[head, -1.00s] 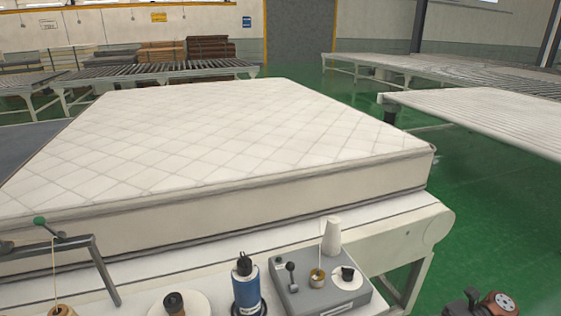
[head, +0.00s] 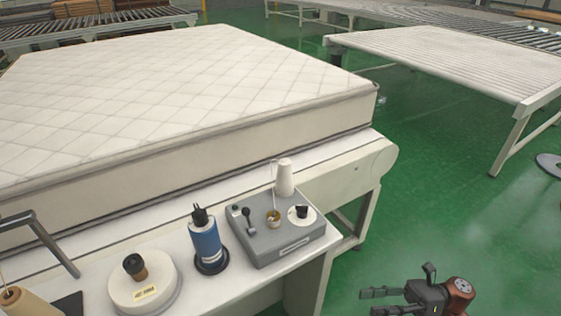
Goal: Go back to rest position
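The white quilted mattress (head: 190,90) lies flat on a white conveyor table (head: 345,158) and fills the left and middle of the head view. Its left part runs out of the frame. My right gripper (head: 368,302) is low at the bottom right, over the green floor and apart from the mattress and the table. Its two dark fingers point left with a gap between them, and nothing shows between them. My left gripper is not in view.
A grey control box (head: 275,240), a blue cylinder (head: 205,245) and a round white base (head: 143,290) stand at the table's front. A bent grey bar (head: 50,240) is at left. A slatted conveyor (head: 450,60) stands at the back right. Green floor (head: 450,190) is clear between.

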